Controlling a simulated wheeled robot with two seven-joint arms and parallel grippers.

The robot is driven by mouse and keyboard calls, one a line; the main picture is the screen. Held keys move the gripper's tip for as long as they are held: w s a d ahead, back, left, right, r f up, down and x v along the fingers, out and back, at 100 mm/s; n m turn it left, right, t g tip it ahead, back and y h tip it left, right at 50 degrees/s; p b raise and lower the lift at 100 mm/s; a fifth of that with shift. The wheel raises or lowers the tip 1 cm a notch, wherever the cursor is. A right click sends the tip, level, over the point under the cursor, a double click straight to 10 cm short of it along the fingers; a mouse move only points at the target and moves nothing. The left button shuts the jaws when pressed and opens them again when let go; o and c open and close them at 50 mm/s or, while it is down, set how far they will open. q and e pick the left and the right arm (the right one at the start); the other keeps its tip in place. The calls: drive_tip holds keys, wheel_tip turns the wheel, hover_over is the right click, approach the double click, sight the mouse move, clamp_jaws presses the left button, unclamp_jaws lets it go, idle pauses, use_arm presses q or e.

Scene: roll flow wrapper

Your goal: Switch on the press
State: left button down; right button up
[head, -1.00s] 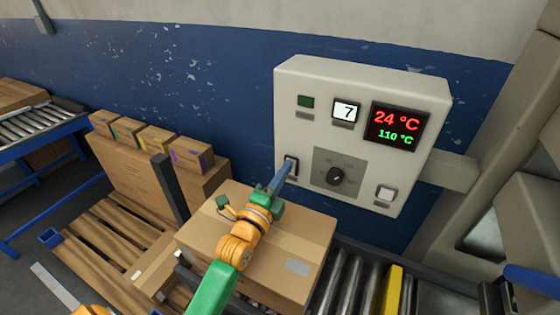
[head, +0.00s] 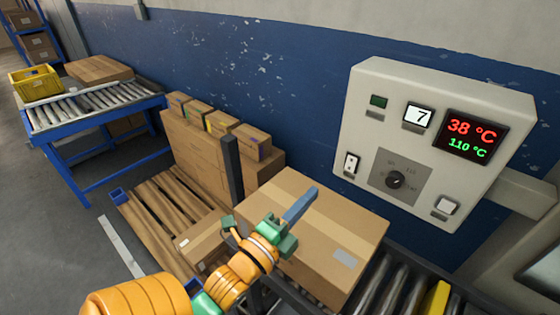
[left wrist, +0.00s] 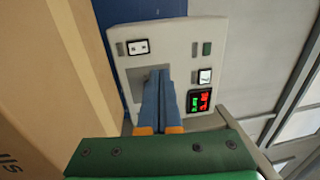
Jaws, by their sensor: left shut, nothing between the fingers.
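The press's pale control box (head: 365,105) is on the right in the head view. It has a white rocker switch (head: 351,163) at lower left, a dark green square (head: 378,101), a dial (head: 395,180) and a white button (head: 446,206). Its display (head: 470,136) reads 38 °C in red over 110 °C in green. My left gripper (head: 301,206) is shut and empty, below and left of the box, apart from the switch. In the left wrist view, its blue fingers (left wrist: 161,80) hide the dial; the rocker switch (left wrist: 138,47) is visible. My right gripper is out of view.
A large carton (head: 335,225) sits right below my left gripper on a roller conveyor (head: 390,285). A dark post (head: 231,170) stands left of it. A wooden pallet (head: 150,215), stacked cartons and a blue-framed roller table (head: 100,118) are further left.

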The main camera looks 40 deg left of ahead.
use_arm(q)
drive_tip(key=s+r+p, duration=0.1)
drive_tip(key=s+p, duration=0.1)
drive_tip(key=s, duration=0.6)
drive_tip(key=shift+s+d, duration=0.15)
drive_tip(key=shift+d, duration=0.1)
